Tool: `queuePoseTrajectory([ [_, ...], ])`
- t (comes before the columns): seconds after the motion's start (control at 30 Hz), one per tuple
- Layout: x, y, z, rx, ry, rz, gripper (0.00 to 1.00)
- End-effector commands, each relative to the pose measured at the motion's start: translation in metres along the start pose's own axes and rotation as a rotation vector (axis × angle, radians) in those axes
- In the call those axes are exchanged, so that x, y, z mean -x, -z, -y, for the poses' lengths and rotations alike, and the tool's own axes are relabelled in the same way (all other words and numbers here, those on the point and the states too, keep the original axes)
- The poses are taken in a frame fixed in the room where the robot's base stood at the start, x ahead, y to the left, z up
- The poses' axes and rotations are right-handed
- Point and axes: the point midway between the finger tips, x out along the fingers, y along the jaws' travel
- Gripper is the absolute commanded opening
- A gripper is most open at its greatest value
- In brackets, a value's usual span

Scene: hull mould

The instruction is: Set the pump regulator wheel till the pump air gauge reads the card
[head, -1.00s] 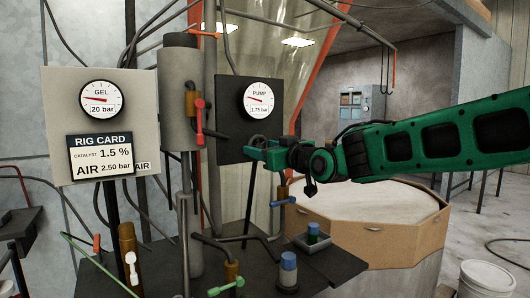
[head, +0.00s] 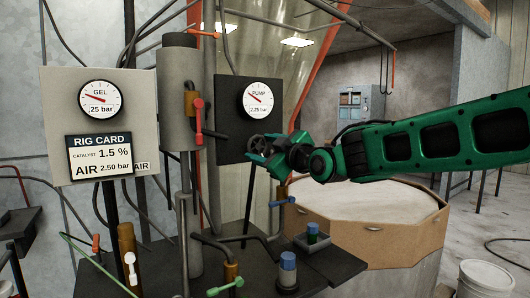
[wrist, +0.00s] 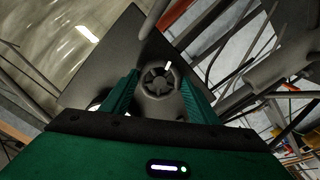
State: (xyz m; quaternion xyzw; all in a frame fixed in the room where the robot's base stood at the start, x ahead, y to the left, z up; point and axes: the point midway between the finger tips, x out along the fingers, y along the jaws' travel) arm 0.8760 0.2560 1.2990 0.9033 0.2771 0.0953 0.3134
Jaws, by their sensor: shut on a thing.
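The pump air gauge (head: 258,98), a round white dial marked PUMP on a dark panel (head: 230,130), reads 2.25 bar in the head view. The rig card (head: 100,158) shows catalyst 1.5 % and AIR 2.50 bar. The regulator wheel (head: 259,143) is a dark spoked handwheel below the gauge. It also shows in the wrist view (wrist: 157,82), with a white mark near its top. My green gripper (head: 268,158) is at the wheel, shut on it, with a finger on either side in the wrist view (wrist: 160,98).
The gel gauge (head: 100,99) on a pale panel at left reads 25 bar. A red-handled valve (head: 199,122) and pipes stand left of the dark panel. Below are a blue-handled valve (head: 282,202), a green-handled valve (head: 226,287) and a blue-capped container (head: 288,268).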

Motion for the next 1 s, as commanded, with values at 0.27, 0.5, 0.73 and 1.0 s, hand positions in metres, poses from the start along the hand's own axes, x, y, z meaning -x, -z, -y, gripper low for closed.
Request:
queuePoseTrajectory([
  [0.27, 0.0, 0.0, -0.006, 0.017, -0.012, -0.001, 0.32],
  [0.5, 0.0, 0.0, -0.006, 0.016, -0.012, -0.001, 0.66],
  [0.73, 0.0, 0.001, -0.003, 0.014, -0.006, -0.001, 0.73],
  [1.0, 0.013, 0.001, -0.003, 0.015, -0.006, -0.001, 0.73],
])
